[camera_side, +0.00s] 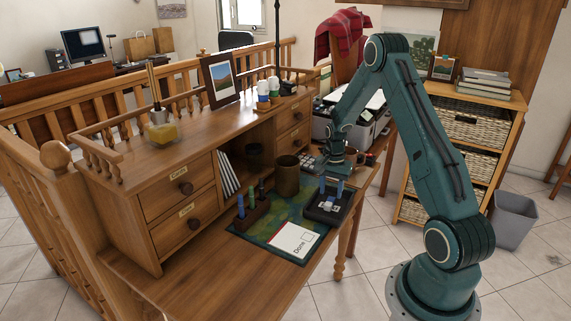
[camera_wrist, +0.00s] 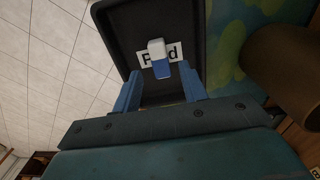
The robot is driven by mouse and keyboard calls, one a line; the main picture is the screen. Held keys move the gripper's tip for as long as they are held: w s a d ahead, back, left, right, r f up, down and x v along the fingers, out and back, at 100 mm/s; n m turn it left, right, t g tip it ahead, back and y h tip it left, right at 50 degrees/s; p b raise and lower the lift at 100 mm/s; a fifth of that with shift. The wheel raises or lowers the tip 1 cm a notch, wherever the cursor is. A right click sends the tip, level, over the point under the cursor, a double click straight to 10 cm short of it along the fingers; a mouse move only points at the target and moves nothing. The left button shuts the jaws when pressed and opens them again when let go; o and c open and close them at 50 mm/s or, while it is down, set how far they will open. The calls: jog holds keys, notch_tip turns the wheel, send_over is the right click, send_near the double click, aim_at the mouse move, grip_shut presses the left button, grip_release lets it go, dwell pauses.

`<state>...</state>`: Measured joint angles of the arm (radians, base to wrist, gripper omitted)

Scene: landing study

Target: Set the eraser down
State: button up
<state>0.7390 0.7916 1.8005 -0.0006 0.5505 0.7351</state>
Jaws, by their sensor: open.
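The eraser (camera_wrist: 158,60), a small block with a white end and a blue end, shows in the wrist view over a black tray (camera_wrist: 118,30). It covers the middle of the tray's white label (camera_wrist: 174,53), where only "P" and "d" can be read. My gripper (camera_wrist: 159,74) is open, with one blue finger on each side of the eraser's near end and a gap beside each. In the side view my gripper (camera_side: 331,188) points down over the tray (camera_side: 316,211), and the small pale eraser (camera_side: 327,206) shows low in it.
A brown cup (camera_side: 287,177) stands close left of the tray. A wooden holder with pens (camera_side: 252,212) and a white "Done" card (camera_side: 293,241) are on the green patterned mat (camera_side: 262,246). The desk's front left (camera_side: 190,290) is clear.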

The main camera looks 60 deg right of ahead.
aim_at(329, 201)
notch_tip(329, 201, up, 8)
dwell(0.4)
dwell(0.3)
jog(key=s+a+r+n+t+h, duration=0.15)
jog(key=a+r+n, duration=0.65)
jog(key=a+r, duration=0.95)
jog(key=s+a+r+n+t+y, duration=0.1)
jog(key=s+a+r+n+t, duration=0.3)
jog(key=s+a+n, duration=0.4)
jog(key=s+a, duration=0.6)
jog(key=s, duration=0.1)
jog(key=shift+s+r+n, duration=0.2)
jog(key=shift+n, duration=0.2)
